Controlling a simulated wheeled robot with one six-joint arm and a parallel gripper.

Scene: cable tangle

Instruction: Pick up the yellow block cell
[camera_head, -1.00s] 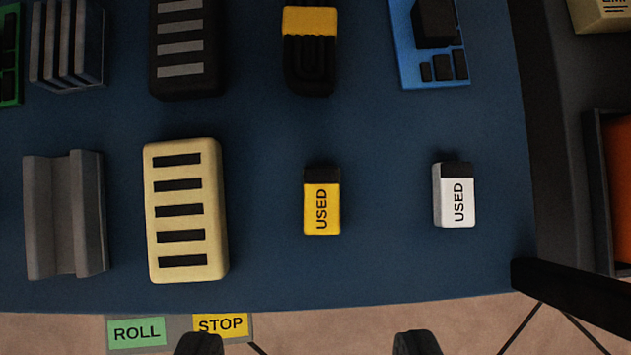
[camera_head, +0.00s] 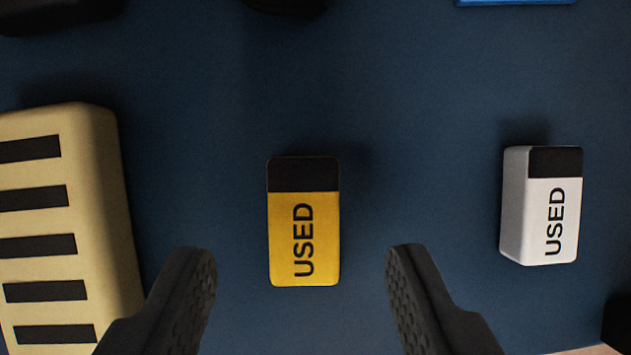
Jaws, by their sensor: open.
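The yellow block cell (camera_head: 304,225) lies on the dark blue table top near the middle of the view. It has a black band at its far end and the word USED on its face. My gripper (camera_head: 303,275) is open, with one black finger to the left of the cell and one to the right. Both fingertips look apart from the cell, with a gap on each side. I cannot tell how high the fingers are above the table.
A white block cell (camera_head: 540,215) marked USED lies to the right. A cream slotted block (camera_head: 75,220) lies at the left, close to my left finger. Dark objects and a blue edge (camera_head: 515,2) show at the top. The blue table (camera_head: 420,120) is bare around the yellow cell.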

